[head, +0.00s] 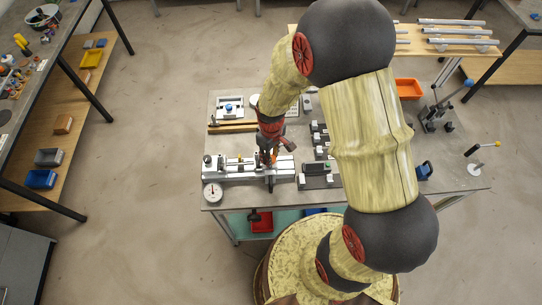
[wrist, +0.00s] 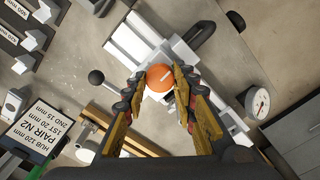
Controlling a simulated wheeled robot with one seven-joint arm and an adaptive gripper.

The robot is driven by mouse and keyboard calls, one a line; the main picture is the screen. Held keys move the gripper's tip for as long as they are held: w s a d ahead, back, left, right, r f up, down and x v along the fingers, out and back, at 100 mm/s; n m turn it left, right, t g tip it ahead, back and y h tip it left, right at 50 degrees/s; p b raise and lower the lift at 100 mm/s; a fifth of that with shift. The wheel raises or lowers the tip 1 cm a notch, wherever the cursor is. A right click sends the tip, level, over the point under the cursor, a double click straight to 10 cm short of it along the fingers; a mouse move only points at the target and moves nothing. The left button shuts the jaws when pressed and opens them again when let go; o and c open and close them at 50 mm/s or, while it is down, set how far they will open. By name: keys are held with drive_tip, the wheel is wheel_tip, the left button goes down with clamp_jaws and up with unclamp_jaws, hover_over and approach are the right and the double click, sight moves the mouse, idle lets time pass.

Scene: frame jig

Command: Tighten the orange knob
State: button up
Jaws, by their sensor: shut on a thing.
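The orange knob (wrist: 160,77) is round with a pale mark on its face. It sits on the light metal frame jig (wrist: 133,39). My gripper (wrist: 161,88) has its two fingers on either side of the knob, and they are closed on it. In the head view my gripper (head: 267,156) points down over the jig (head: 237,172) near the front edge of the table. There the fingers hide most of the knob, and only a bit of orange shows.
A round dial gauge (wrist: 257,102) stands beside the jig. A black ball-ended lever (wrist: 97,78) is on the other side. A printed card (wrist: 36,124) and several small dark blocks with white labels lie nearby. An orange bin (head: 408,89) is at the table's back right.

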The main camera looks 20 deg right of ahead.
drive_tip(key=shift+m, duration=2.3)
drive_tip(key=o, duration=1.2)
drive_tip(key=shift+c, duration=0.2)
